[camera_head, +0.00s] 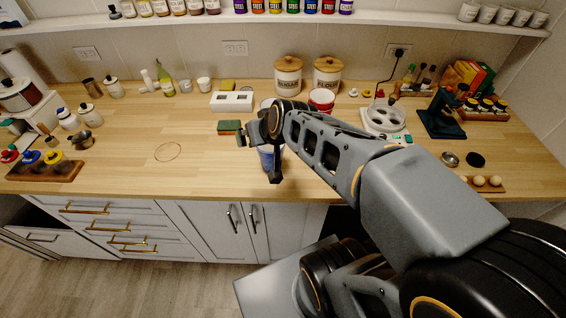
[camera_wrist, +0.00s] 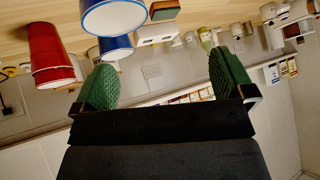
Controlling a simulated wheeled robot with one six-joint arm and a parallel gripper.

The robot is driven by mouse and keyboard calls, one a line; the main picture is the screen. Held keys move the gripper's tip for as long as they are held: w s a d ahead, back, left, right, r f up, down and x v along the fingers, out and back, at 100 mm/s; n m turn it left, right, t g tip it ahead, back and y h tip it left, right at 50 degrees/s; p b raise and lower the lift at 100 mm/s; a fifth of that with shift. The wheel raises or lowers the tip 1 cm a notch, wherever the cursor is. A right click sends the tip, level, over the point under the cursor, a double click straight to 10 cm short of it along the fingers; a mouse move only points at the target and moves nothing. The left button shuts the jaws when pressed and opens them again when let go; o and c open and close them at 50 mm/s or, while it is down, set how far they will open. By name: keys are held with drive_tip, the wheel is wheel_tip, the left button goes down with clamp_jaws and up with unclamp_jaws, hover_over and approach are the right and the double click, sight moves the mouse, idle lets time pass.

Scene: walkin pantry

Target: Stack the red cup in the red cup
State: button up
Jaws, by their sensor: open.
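Red cup shapes (camera_wrist: 48,50) show at the left of the wrist view, which is turned over, with the counter along its top. They look like cups close together or nested; I cannot tell which. In the head view, red (camera_head: 321,98) shows in front of the flour canister, partly hidden by my arm. My gripper (camera_wrist: 161,62) is open, its green pads wide apart with nothing between them. It hangs over the counter, apart from the red cups.
A blue cup (camera_head: 266,158) stands beneath my gripper; a near blue cup (camera_wrist: 113,18) and another blue cup (camera_wrist: 116,47) show in the wrist view. A sponge (camera_head: 229,127) and a white holder (camera_head: 232,101) lie nearby. The counter's left middle (camera_head: 130,130) is mostly clear.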

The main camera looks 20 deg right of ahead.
drive_tip(key=s+d+f+g+h, duration=0.1)
drive_tip(key=s+g, duration=0.3)
drive_tip(key=s, duration=0.5)
drive_tip(key=shift+s+f+n, duration=0.3)
drive_tip(key=shift+f+n, duration=0.1)
